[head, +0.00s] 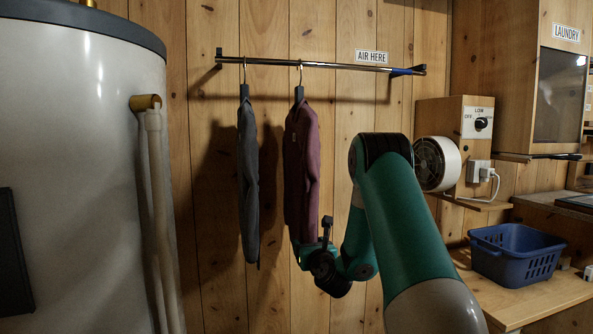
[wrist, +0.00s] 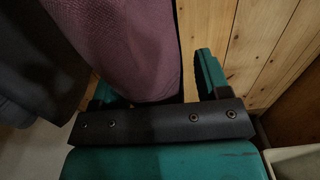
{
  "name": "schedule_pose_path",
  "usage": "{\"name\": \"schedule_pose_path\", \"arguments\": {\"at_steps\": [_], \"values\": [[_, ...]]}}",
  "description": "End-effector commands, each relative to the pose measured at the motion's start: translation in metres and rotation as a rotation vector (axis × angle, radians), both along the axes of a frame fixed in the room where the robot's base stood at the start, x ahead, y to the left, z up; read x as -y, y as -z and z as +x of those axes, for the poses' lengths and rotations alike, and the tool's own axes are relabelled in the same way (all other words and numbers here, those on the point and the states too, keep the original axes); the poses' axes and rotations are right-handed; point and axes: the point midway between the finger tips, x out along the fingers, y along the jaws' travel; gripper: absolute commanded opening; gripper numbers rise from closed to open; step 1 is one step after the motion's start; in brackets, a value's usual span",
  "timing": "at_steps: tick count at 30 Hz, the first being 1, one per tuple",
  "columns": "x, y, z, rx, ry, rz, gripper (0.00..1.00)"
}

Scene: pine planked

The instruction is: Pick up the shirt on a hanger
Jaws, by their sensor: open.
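Two shirts on hangers hang from a metal rail (head: 310,65) on the wall. A maroon shirt (head: 302,165) hangs on the right and a dark grey shirt (head: 248,180) on the left. Their dark hangers have hooks over the rail. My gripper (head: 309,252) is at the lower end of the maroon shirt, partly hidden behind its hem. In the wrist view, the maroon shirt (wrist: 125,45) hangs in front of and partly between the fingers of my gripper (wrist: 155,80), which is open. Its left finger is mostly hidden by cloth. The grey shirt (wrist: 35,60) is left of it.
A white tank (head: 75,180) with a pipe stands at the left. At the right are a round fan (head: 437,163), a wooden switch box (head: 440,115) and a blue basket (head: 515,252) on a wooden counter. The plank wall is close behind the shirts.

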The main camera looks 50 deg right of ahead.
Motion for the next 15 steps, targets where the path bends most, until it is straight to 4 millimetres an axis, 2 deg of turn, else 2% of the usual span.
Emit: {"name": "schedule_pose_path", "arguments": {"at_steps": [9,15], "values": [[0.012,0.0,-0.003,0.0,0.013,0.001,0.69],[0.014,0.0,-0.004,0.0,0.015,0.001,0.23]]}}
